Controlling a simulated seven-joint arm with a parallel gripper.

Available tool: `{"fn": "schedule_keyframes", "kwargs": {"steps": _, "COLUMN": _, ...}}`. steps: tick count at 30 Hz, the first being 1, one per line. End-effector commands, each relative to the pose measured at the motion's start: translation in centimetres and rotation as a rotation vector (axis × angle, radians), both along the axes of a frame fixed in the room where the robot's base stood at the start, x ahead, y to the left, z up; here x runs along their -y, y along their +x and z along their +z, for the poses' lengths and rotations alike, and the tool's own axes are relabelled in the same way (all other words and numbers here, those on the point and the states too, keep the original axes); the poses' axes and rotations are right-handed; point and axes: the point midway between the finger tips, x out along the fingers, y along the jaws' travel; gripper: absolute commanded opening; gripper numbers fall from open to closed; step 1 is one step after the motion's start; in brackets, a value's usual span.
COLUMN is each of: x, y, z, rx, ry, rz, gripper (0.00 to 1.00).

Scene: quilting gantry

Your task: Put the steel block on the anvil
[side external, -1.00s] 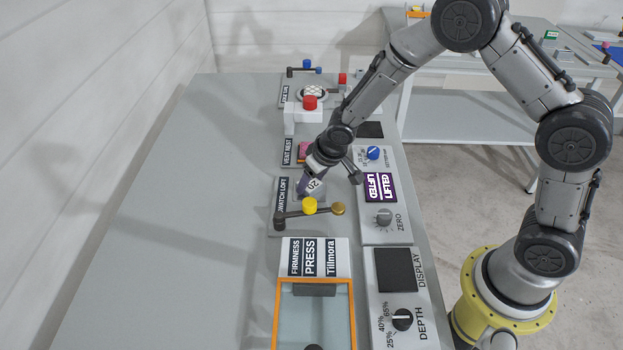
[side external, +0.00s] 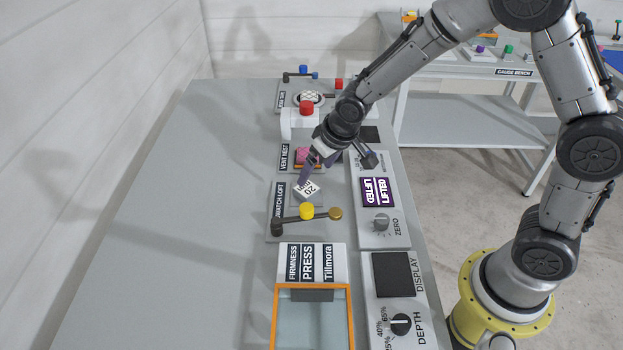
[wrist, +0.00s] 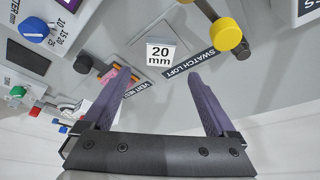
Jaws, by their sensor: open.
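The steel block (side external: 308,190), a small pale block marked "20 mm", lies on the SWATCH LOFT station in the side view. In the wrist view the block (wrist: 160,54) shows whole, beyond the fingertips, with its label facing up. My gripper (side external: 316,173) is open just above and beside the block. In the wrist view the gripper's two purple fingers (wrist: 164,78) are spread wide with nothing between them. I cannot clearly make out the anvil or tell whether the block rests on it.
A lever with a yellow knob (side external: 306,211) is close in front of the block. The VENT NEST (side external: 307,158) with a pink piece is behind, and the orange-framed press (side external: 312,315) in front. The bench at left is clear.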

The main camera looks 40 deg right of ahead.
Motion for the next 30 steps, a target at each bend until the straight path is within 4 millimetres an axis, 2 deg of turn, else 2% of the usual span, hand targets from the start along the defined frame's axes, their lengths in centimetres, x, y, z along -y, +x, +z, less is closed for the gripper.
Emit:
{"fn": "schedule_keyframes", "kwargs": {"steps": 1, "x": 0.0, "y": -0.3, "z": 1.0, "rx": 0.005, "ry": 0.001, "rz": 0.000, "gripper": 0.92}}
{"fn": "schedule_keyframes", "kwargs": {"steps": 6, "x": 0.0, "y": -1.2, "z": 3.1, "rx": 0.003, "ry": 0.001, "rz": 0.000, "gripper": 0.92}}
{"fn": "schedule_keyframes", "kwargs": {"steps": 16, "x": 0.1, "y": -1.8, "z": 4.3, "rx": 0.002, "ry": 0.000, "rz": 0.000, "gripper": 0.92}}
{"fn": "schedule_keyframes", "kwargs": {"steps": 19, "x": 0.7, "y": -2.9, "z": 6.2, "rx": 0.015, "ry": -0.002, "rz": -0.005, "gripper": 0.92}}
{"fn": "schedule_keyframes", "kwargs": {"steps": 23, "x": 2.4, "y": -6.9, "z": 10.7, "rx": 0.038, "ry": -0.006, "rz": -0.016, "gripper": 0.92}}
{"fn": "schedule_keyframes", "kwargs": {"steps": 27, "x": 4.1, "y": -13.4, "z": 14.9, "rx": 0.061, "ry": -0.008, "rz": -0.022, "gripper": 0.92}}
{"fn": "schedule_keyframes", "kwargs": {"steps": 30, "x": 4.9, "y": -18.2, "z": 16.6, "rx": 0.076, "ry": -0.007, "rz": -0.019, "gripper": 0.92}}
